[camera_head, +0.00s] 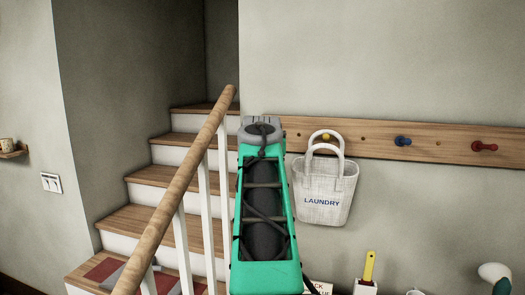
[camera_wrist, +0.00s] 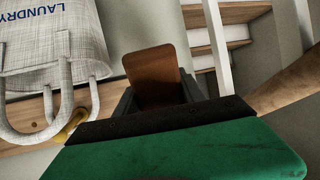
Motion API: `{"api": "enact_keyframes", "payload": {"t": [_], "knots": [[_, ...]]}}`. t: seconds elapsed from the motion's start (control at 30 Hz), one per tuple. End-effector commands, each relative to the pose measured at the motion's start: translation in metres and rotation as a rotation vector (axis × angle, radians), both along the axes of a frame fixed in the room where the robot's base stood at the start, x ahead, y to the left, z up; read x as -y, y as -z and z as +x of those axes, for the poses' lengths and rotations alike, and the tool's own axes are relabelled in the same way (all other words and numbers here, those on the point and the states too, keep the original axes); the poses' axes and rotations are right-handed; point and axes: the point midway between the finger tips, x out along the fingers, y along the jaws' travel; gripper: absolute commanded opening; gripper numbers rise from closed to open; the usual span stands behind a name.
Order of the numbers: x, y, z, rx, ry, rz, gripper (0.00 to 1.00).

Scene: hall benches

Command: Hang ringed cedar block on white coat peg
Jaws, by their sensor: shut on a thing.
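In the wrist view, my gripper (camera_wrist: 160,95) is shut on a reddish-brown wooden block (camera_wrist: 150,66), the cedar block. Its flat, rounded end stands out beyond the dark fingers. No ring shows on it; its lower part is hidden by the gripper. In the head view, my green arm hides both gripper and block. The wooden peg rail (camera_head: 375,138) runs along the wall to the right of my arm. A blue peg (camera_head: 402,141) and a red peg (camera_head: 484,146) show on it. I cannot see a white peg; my arm covers the rail's left end.
A white laundry bag (camera_head: 324,190) hangs from a yellow peg (camera_head: 326,137), close to my arm; it also fills the upper left of the wrist view (camera_wrist: 55,40). A wooden handrail (camera_head: 178,190) and stairs (camera_head: 140,220) stand to the left. Wall below the rail's right half is clear.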

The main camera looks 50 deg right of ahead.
Motion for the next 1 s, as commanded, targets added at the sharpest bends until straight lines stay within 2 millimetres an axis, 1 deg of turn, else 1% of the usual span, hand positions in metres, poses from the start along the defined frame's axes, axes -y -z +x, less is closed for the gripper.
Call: {"api": "enact_keyframes", "payload": {"t": [0.1,1.0], "knots": [[0.009,0.000,0.003,-0.002,0.002,0.002,0.02],[0.067,0.002,0.026,-0.001,0.004,0.002,0.02]]}}
